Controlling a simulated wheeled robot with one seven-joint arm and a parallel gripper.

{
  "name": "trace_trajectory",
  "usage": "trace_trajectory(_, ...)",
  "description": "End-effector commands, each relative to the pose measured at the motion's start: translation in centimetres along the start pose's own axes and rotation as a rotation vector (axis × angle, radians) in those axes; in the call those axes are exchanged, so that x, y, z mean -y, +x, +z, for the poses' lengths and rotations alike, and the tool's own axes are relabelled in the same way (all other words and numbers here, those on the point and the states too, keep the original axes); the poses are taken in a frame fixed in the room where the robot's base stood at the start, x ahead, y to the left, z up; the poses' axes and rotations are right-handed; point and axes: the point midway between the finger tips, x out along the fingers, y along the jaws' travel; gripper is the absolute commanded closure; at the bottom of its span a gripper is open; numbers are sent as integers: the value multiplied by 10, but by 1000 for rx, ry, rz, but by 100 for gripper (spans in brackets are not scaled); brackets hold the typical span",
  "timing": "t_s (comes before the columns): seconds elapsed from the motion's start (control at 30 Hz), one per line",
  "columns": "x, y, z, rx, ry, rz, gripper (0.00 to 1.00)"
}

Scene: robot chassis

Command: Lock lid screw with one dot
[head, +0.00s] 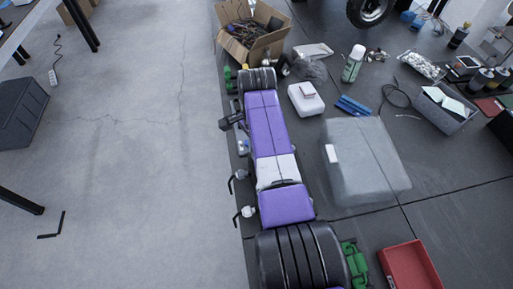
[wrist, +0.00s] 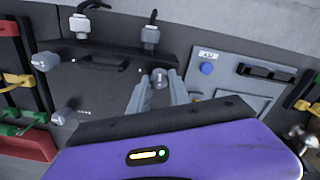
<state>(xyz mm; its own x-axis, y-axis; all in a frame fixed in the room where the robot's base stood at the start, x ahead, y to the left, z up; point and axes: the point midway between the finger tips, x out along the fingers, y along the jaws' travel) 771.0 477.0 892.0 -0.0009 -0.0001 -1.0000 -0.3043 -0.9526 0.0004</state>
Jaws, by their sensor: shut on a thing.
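In the wrist view, the dark grey lid (wrist: 105,90) is a flat panel with a black handle (wrist: 95,62). My gripper (wrist: 160,88) has its two grey fingers together around a round-headed metal lid screw (wrist: 160,76) at the lid's right side. Any dot beside this screw is hidden or too small to tell. Another screw (wrist: 45,61) sits at the lid's upper left. A third screw (wrist: 64,116) is at the lower left, with a row of small pale marks beside it. The gripper cannot be made out in the head view.
Two metal fittings with black bent levers, left (wrist: 80,24) and right (wrist: 150,36), stand above the lid. A grey panel (wrist: 232,90) with a blue button is to the right. In the head view, a grey box (head: 365,165) and a red tray (head: 408,265) lie right of my arm.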

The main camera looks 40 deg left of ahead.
Motion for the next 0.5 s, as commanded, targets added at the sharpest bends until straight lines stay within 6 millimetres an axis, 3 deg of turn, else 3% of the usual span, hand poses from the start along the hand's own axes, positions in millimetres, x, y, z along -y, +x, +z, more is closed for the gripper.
trace_trajectory(0.5,0,-2,-2,-4,169,-3,100)
